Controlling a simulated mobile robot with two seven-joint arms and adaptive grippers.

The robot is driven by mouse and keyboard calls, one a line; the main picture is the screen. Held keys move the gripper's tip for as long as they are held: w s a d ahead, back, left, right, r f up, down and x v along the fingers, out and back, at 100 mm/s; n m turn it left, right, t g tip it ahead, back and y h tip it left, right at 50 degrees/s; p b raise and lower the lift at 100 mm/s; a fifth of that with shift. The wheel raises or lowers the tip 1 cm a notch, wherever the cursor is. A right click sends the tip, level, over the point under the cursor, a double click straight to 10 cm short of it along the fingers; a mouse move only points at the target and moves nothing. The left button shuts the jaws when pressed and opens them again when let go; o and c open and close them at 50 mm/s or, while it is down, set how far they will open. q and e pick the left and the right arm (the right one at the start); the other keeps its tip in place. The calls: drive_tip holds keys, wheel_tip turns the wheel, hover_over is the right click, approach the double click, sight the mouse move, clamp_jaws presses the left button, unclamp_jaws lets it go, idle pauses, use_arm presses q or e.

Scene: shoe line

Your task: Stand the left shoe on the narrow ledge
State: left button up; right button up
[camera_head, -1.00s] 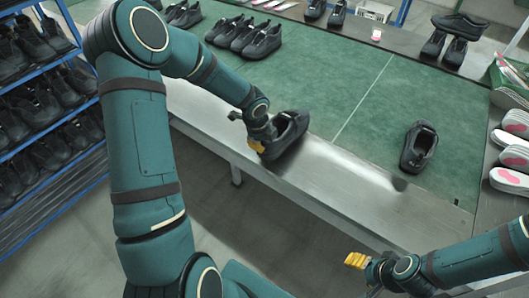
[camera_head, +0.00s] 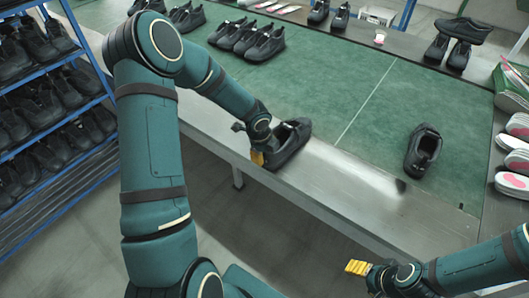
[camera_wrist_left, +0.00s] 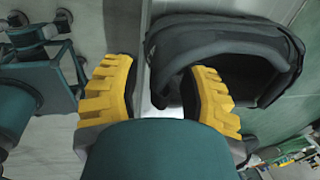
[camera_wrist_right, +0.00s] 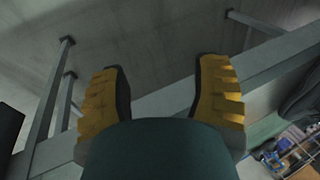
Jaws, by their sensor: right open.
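A black shoe (camera_head: 291,147) stands upright on the narrow bare metal ledge (camera_head: 340,180) along the front of the green-topped table, close to the front edge. My left gripper (camera_head: 257,157) is at the shoe's near left end. In the left wrist view its yellow fingers (camera_wrist_left: 160,95) are spread, with the shoe's collar (camera_wrist_left: 225,40) behind and beside the right finger. Nothing is clamped between them; whether that finger touches the shoe I cannot tell. A second black shoe (camera_head: 423,151) stands on the green mat (camera_head: 370,115) to the right. My right gripper (camera_head: 358,267) is open and empty, off the table's front.
More black shoes (camera_head: 250,38) stand at the back of the mat. A blue rack (camera_head: 75,60) with shoes is at left. Pale insoles (camera_head: 512,182) lie at the right edge. The ledge right of the shoe is clear.

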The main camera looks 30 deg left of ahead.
use_arm(q)
drive_tip(key=shift+r, duration=0.1)
drive_tip(key=p+v, duration=0.4)
drive_tip(key=v, duration=0.8)
drive_tip(key=s+d+f+n+h, duration=0.2)
drive_tip(key=d+f+n, duration=0.2)
drive_tip(key=d, duration=0.3)
drive_tip(key=s+d+f+n+h, duration=0.2)
drive_tip(key=d+f+n, duration=0.25)
drive_tip(key=d, duration=0.35)
drive_tip(key=s+d+f+n, duration=0.7)
drive_tip(key=s+n, duration=0.3)
drive_tip(key=n, duration=0.2)
drive_tip(key=shift+f+g, duration=0.3)
